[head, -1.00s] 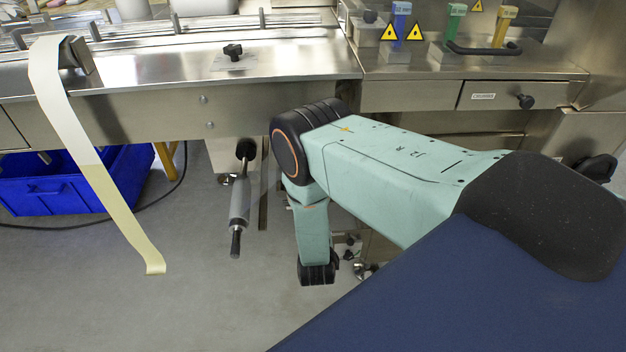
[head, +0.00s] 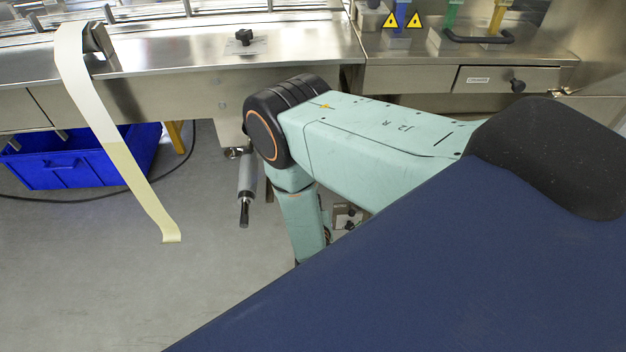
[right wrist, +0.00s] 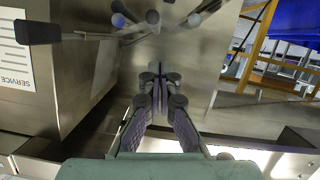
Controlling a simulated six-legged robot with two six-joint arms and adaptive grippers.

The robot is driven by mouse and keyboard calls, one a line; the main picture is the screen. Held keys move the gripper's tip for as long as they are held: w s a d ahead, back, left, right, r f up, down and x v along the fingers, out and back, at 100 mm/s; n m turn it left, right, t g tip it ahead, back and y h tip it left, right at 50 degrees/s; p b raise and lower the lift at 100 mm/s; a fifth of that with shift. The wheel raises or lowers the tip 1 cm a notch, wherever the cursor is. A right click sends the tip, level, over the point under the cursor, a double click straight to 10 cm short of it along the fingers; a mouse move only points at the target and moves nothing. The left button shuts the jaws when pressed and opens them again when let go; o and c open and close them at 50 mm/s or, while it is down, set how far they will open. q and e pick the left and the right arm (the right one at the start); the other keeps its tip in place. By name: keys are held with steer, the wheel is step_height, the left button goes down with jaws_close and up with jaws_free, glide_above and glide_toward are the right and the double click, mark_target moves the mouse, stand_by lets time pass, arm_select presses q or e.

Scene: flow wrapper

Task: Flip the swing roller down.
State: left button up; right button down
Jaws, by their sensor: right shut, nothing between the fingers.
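The swing roller (head: 247,175) is a grey cylinder with a dark shaft end, below the front edge of the machine in the head view. It hangs tilted steeply downward, and its upper end is partly hidden by my right arm's elbow. My right gripper (right wrist: 160,92) is shut and empty in the right wrist view, in front of a metal panel. The head view does not show this gripper, so I cannot tell its distance to the roller. My left gripper is in neither view.
A cream film strip (head: 110,135) hangs off the machine table (head: 180,60) to the floor side. A blue crate (head: 70,172) stands below. Ball-ended rods (right wrist: 152,18) and a dark bar (right wrist: 38,32) lie beyond my fingers. Open floor is at lower left.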

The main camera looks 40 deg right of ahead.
steer(key=shift+v, duration=0.95)
steer(key=shift+a, duration=0.1)
steer(key=s+a+f+n+g+y+p, duration=0.1)
steer(key=s+a+f+n+g+y, duration=0.2)
steer(key=s, duration=0.6)
steer(key=s+a+f+g+y, duration=0.25)
steer(key=s+f+g, duration=0.2)
steer(key=s, duration=0.35)
steer(key=s+a+r+g+y+p, duration=0.1)
steer(key=s+r+g, duration=0.1)
steer(key=s+r, duration=0.3)
steer(key=s+a+r+n+g+y+p, duration=0.1)
steer(key=s+r+g+y, duration=0.1)
steer(key=s+r, duration=0.3)
steer(key=shift+r+g, duration=0.35)
steer(key=shift+r, duration=0.45)
